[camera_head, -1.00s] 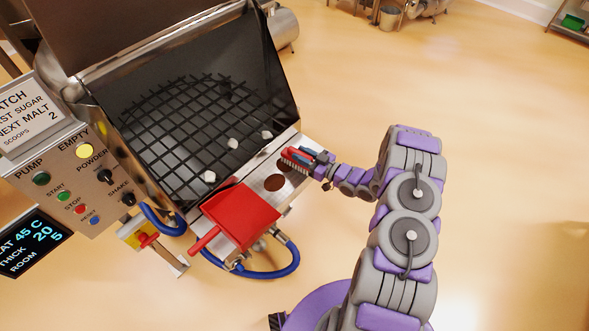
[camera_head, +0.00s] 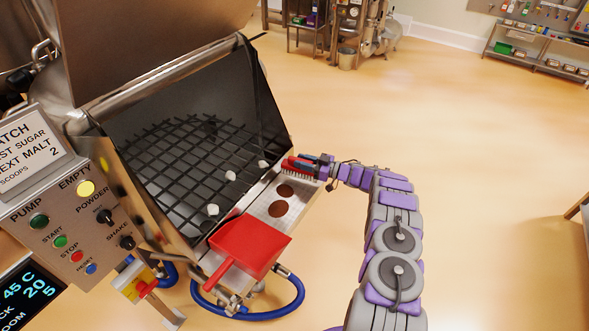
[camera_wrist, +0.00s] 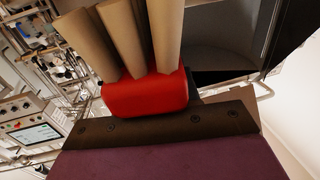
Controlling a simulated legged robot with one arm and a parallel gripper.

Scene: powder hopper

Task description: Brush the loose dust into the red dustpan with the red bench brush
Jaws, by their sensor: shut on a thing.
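The red bench brush (camera_head: 301,167) is over the far end of the steel ledge, pale bristles downward. My gripper (camera_head: 317,163) is shut on it. In the wrist view, a red block (camera_wrist: 146,93) of the brush shows with thick tan rods. Two round brown dust patches, a farther one (camera_head: 285,190) and a nearer one (camera_head: 278,209), lie on the ledge, this side of the brush. The red dustpan (camera_head: 252,246) lies at the ledge's near end, handle toward the lower left. I cannot tell whether the bristles touch the ledge.
The hopper's dark grate (camera_head: 190,160) is left of the ledge, with pale lumps (camera_head: 230,176) along its edge. A button panel (camera_head: 80,225) stands at left. A blue hose (camera_head: 290,307) loops below the dustpan. Open floor (camera_head: 460,150) lies to the right.

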